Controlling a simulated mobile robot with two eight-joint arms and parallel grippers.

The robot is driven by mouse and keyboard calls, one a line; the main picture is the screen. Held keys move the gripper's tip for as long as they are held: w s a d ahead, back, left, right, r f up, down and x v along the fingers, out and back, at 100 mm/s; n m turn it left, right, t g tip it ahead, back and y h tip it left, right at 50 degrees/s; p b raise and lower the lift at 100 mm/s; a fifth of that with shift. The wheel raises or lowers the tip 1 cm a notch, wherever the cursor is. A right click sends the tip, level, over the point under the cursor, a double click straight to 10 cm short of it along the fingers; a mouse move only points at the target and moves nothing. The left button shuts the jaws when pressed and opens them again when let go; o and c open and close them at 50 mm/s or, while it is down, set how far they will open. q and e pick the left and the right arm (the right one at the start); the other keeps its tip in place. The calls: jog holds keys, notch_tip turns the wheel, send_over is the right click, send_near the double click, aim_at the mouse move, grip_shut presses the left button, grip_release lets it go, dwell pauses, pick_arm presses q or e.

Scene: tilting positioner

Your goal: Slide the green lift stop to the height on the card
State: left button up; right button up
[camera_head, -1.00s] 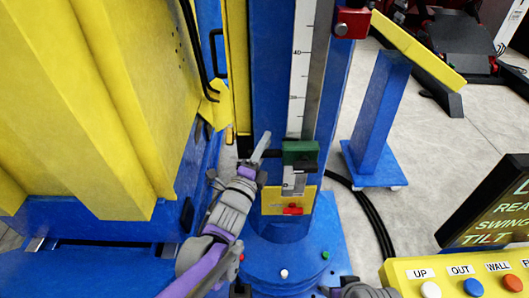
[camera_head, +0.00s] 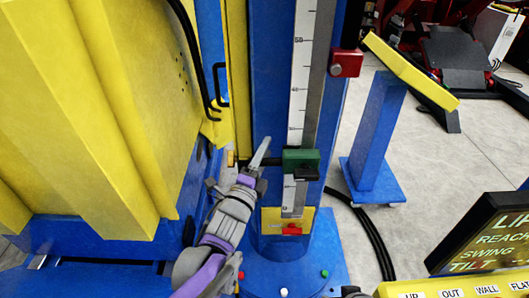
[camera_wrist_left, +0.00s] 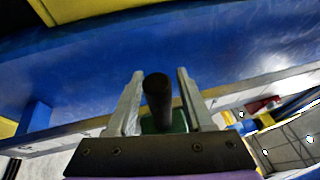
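The green lift stop (camera_head: 300,157) sits on the blue column, across the white scale (camera_head: 301,75). A black clamp piece (camera_head: 306,173) is on its lower right, and a dark bar (camera_head: 268,161) sticks out to its left. My left gripper (camera_head: 257,160) is at this bar. The scale's small numbers are hard to read. I cannot make out a height card. My right gripper does not show.
A red block (camera_head: 346,63) is on the column's upper right. A yellow plate (camera_head: 272,222) with a red pin is below the stop. Large yellow panels (camera_head: 90,120) stand close on the left. A button panel (camera_head: 460,289) and display (camera_head: 485,235) are at lower right.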

pick_arm(q)
jog(key=shift+s, duration=0.15)
jog(key=v, duration=1)
jog(key=shift+s+a+b, duration=0.2)
jog(key=shift+s+b, duration=0.05)
jog(key=shift+b, duration=0.05)
jog(key=shift+f, duration=0.2)
